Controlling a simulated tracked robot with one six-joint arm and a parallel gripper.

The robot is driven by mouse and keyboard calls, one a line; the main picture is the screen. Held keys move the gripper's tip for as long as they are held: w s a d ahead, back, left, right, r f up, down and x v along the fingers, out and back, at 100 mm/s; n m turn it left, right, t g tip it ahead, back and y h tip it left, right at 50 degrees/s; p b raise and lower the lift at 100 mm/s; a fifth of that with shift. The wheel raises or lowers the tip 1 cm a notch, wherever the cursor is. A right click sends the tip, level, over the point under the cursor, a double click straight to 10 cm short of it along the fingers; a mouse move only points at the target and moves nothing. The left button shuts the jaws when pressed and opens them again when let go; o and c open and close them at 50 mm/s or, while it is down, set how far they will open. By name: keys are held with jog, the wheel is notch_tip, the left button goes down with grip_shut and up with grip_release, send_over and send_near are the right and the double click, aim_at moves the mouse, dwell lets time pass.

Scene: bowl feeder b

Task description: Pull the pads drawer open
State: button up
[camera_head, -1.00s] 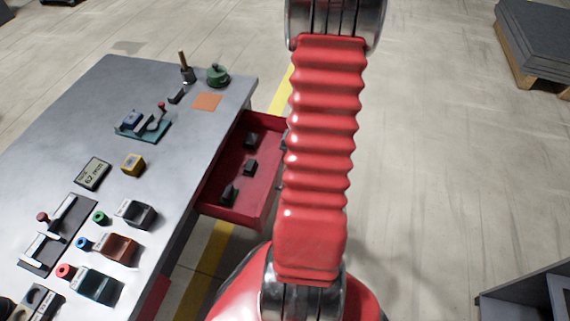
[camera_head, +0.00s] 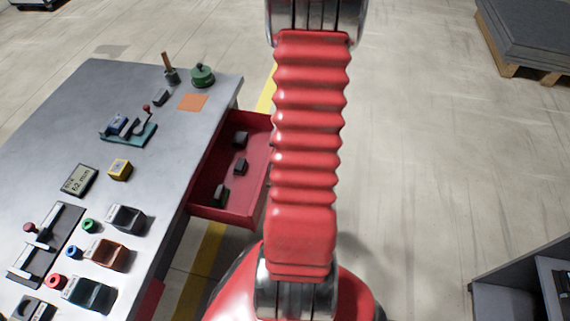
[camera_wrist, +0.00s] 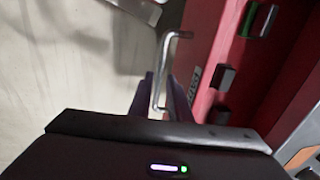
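The red pads drawer (camera_head: 231,211) is pulled out from the right side of the grey workbench. Several dark pads lie inside, one of them (camera_head: 240,166) near the middle. In the wrist view the drawer's red front (camera_wrist: 200,60) bears a small, blurred label. Its metal bar handle (camera_wrist: 162,70) stands out from this front. My gripper (camera_wrist: 162,90) has one dark finger on each side of the handle and is shut on it. In the head view my red arm hides the gripper, the handle and part of the drawer front.
The bench top (camera_head: 150,85) carries several fixtures, a gauge display (camera_head: 79,180), a yellow block (camera_head: 120,169) and small bins. A grey cabinet (camera_head: 520,290) stands at lower right and a stacked pallet (camera_head: 535,35) at upper right. The floor between is clear.

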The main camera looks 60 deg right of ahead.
notch_tip(320, 180, up, 13)
jog(key=s, duration=0.2)
jog(key=shift+s+d, duration=0.15)
jog(key=shift+d, duration=0.3)
jog(key=shift+f, duration=0.1)
dwell(0.5)
jog(key=w+a+r+n+t, duration=0.1)
jog(key=a+r+n, duration=0.3)
jog(key=a, duration=0.7)
jog(key=w+a+r+n+t, duration=0.1)
jog(key=w+a+r+n, duration=0.2)
jog(key=a+r, duration=0.6)
jog(key=w+a+r+n+t, duration=0.1)
jog(key=a+r+n, duration=0.5)
jog(key=a, duration=0.9)
jog(key=shift+w+r+n+t+h, duration=0.3)
jog(key=shift+w+r+n+h, duration=0.15)
jog(key=shift+w, duration=0.2)
jog(key=shift+s+a, duration=0.1)
